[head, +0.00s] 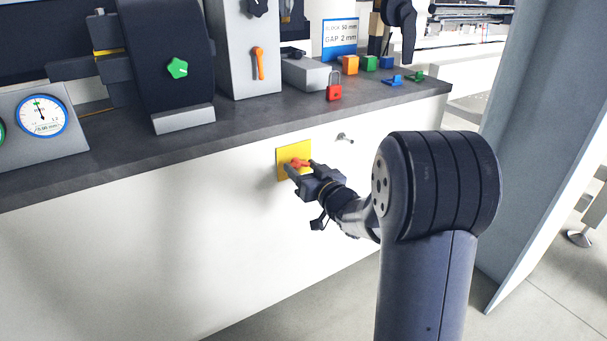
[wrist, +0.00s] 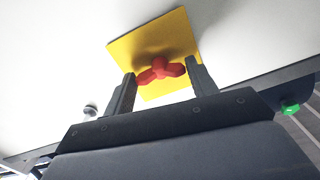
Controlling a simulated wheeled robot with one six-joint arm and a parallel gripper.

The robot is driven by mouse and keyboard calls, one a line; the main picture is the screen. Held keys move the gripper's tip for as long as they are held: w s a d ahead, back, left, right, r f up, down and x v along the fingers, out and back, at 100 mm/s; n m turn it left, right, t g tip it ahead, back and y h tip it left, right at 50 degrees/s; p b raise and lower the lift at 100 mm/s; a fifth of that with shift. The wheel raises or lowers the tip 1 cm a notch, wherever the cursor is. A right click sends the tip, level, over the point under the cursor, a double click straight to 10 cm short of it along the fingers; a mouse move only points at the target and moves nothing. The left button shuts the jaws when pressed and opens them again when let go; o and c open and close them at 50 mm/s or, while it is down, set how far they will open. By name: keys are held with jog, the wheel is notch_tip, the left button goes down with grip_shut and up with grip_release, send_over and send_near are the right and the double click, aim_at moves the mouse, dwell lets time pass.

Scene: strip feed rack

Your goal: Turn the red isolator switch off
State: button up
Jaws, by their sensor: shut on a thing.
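The red isolator switch (head: 299,163) sits on a yellow square plate (head: 282,164) on the white front panel below the counter. In the wrist view the red handle (wrist: 160,71) stands in front of the yellow plate (wrist: 125,49). My gripper (head: 299,168) is at the plate, with its fingers around the red handle. In the wrist view my gripper (wrist: 159,80) has one dark finger on each side of the handle and is shut on it. The handle is partly hidden by the fingers in the head view.
A small metal peg (head: 345,137) sticks out of the panel right of the plate. A red padlock (head: 334,92) stands on the counter edge above. Colored blocks (head: 369,63), an orange lever (head: 258,63) and a dial gauge (head: 42,115) are on the counter. The panel to the left is bare.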

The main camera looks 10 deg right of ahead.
jog(key=shift+n+b, duration=0.35)
jog(key=shift+n, duration=0.45)
jog(key=o, duration=1)
jog(key=shift+s, duration=0.1)
jog(key=shift+p+v, duration=1.35)
jog(key=shift+v, duration=4)
